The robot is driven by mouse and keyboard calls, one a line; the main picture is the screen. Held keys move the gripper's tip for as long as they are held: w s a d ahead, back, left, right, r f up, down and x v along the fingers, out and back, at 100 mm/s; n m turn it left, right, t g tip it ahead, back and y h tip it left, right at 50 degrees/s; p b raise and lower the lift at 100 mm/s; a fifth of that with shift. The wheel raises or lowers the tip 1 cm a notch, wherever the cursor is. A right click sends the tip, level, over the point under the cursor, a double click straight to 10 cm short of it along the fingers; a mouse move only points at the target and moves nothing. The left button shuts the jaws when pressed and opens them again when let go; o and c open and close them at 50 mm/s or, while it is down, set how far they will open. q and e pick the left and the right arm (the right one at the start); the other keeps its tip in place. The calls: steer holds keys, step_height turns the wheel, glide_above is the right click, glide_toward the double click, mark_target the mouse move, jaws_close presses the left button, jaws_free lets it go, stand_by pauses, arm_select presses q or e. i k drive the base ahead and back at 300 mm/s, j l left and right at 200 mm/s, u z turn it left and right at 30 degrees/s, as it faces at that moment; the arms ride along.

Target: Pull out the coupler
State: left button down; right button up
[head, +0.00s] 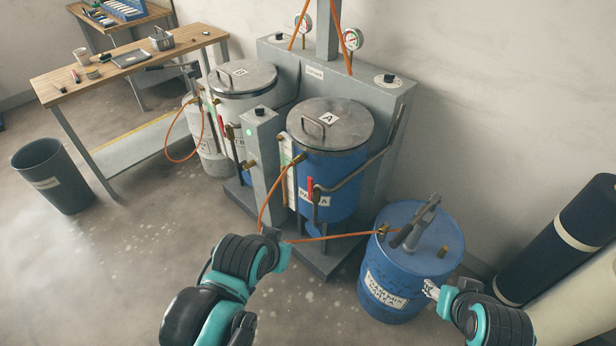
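A brass coupler (383,229) sits at the end of an orange hose (335,237) on top of the blue drum (375,265) at the lower right. The hose seems to run into it. My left gripper (272,234) is left of the drum, in front of the blue tank, close to the hose. Its fingers are mostly hidden by my own wrist, so I cannot tell if it touches the hose. My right gripper (430,289) is beside the drum's right front, below its top and apart from the coupler. Its fingers are too small to read.
A hand pump (414,226) stands on the drum lid next to the coupler. Blue tank A (327,180) and a white tank (243,105) stand behind. Dark and pale rolls (560,240) lean at the right. A bin (52,175) and workbench (130,66) are left. Floor at lower left is clear.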

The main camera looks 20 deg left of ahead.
mark_target(295, 160)
steer(key=i+j, duration=0.1)
steer(key=j, duration=0.3)
steer(key=i+j+u, duration=0.1)
steer(key=j, duration=0.3)
steer(key=i+j, duration=0.1)
steer(key=j, duration=0.35)
steer(key=i+j+u, duration=0.1)
steer(key=j, duration=0.3)
steer(key=i+j, duration=0.15)
steer(key=j, duration=0.25)
steer(key=k+u, duration=0.05)
